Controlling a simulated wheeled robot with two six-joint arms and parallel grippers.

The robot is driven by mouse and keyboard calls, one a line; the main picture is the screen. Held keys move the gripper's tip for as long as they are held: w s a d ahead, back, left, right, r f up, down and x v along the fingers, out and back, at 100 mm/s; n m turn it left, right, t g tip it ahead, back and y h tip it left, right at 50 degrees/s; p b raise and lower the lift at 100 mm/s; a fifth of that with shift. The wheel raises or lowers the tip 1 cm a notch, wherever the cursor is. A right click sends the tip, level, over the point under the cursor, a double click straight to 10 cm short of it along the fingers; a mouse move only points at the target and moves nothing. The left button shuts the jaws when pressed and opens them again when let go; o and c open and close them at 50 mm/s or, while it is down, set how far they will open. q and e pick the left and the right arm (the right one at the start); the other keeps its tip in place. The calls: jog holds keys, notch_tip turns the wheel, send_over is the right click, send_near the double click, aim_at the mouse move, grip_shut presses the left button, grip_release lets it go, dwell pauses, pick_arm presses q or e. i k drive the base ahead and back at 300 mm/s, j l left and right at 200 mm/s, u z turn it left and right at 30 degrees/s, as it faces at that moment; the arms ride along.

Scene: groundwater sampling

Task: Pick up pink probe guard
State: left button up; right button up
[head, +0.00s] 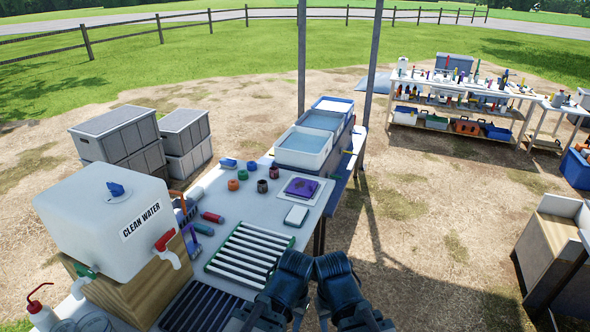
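No plainly pink probe guard stands out in the head view. The nearest in colour is a small red-pink cylinder (212,217) lying on the white table near the water container; I cannot tell whether it is the guard. Small ring-like or cup-like pieces stand farther back: orange (233,185), teal (242,174), dark red (274,172) and brown (262,187). My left gripper (296,262) and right gripper (330,264) are side by side at the near table edge, apart from these pieces. Their fingers are not clear, and I see nothing held.
The clean water container (105,220) on its wooden stand blocks the table's left. A white slatted rack (250,254) lies in front of my arms. Water-filled tubs (304,147), a purple cloth (301,187) and a white block (296,215) occupy the far right.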

aim_at(274, 171)
jog(key=i+l+z, duration=0.3)
jog(key=i, duration=0.4)
jog(key=i+j+z, duration=0.1)
jog(key=i+z, duration=0.2)
jog(key=i, duration=0.4)
jog(key=i+u, duration=0.2)
jog(key=i, duration=0.25)
jog(key=i+l+u, duration=0.2)
jog(key=i, duration=0.2)
jog(key=i+l+u, duration=0.2)
jog(key=i, duration=0.2)
jog(key=i+l+u, duration=0.15)
jog(key=i+u, duration=0.25)
jog(key=i+l+u, duration=0.2)
jog(key=u, duration=0.2)
jog(key=i+l+u, duration=0.25)
jog(key=l+u, duration=0.15)
